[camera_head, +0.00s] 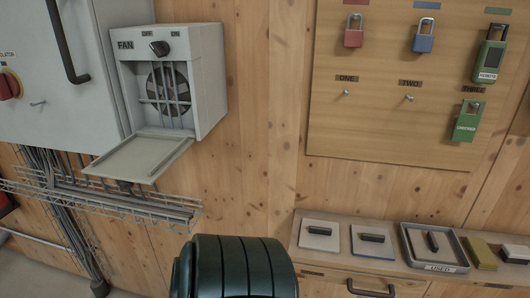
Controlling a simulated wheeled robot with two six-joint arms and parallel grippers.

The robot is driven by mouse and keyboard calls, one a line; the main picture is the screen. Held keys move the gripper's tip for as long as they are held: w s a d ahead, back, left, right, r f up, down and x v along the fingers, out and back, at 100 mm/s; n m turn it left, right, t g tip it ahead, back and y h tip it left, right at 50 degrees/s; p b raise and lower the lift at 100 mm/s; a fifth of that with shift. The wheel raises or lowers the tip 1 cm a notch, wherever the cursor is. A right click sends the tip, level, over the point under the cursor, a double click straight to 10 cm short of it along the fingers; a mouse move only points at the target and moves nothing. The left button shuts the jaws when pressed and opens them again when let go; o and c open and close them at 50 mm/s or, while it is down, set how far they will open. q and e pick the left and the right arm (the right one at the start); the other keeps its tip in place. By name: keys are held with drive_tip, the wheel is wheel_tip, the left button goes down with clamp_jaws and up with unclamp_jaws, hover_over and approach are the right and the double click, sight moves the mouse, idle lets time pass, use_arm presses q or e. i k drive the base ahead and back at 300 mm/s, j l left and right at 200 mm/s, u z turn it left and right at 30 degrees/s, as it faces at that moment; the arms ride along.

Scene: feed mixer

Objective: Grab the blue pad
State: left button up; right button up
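A pale pad with a dark handle (374,238) lies on the wooden counter at the lower right, on a flat base with a blue edge. That blue edge is the only blue I can see among the pads. Neither of my grippers is in view.
A grey tray labelled USED (459,268) stands to the right, holding another dark-handled piece. A yellowish block (480,254) lies beyond it. A drawer handle (370,289) sticks out below. The fan box (205,60) has its flap (140,157) hanging open.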

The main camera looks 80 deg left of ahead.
sight(368, 242)
drive_tip(key=u, duration=1.75)
